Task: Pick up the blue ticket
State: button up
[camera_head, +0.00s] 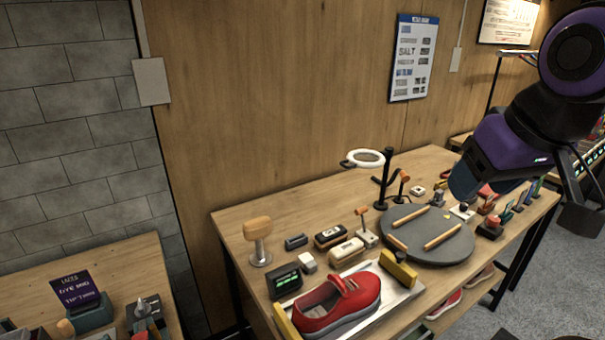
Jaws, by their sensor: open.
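I cannot pick out a blue ticket for certain. A dark blue-purple card (76,289) with light lettering stands upright in a grey-green holder on the low table at the lower left. Small blue pieces (537,188) stand near the workbench's right end, too small to identify. My arm comes in from the upper right, with a purple link over the bench's right part. The dark end that seems to be my gripper (582,220) hangs at the right edge, partly cut off, open and far from the card. It hides part of the background.
The wooden workbench (240,215) holds a red sneaker (341,303), a grey round turntable (445,250), a ring lamp (366,158) on a black stand and several small tools. A wooden wall is behind. Grey floor (560,265) is open at the right.

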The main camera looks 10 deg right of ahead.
aim_at(527, 202)
jog(key=l+u, duration=0.15)
jog(key=l, duration=4.9)
jog(key=i, duration=0.1)
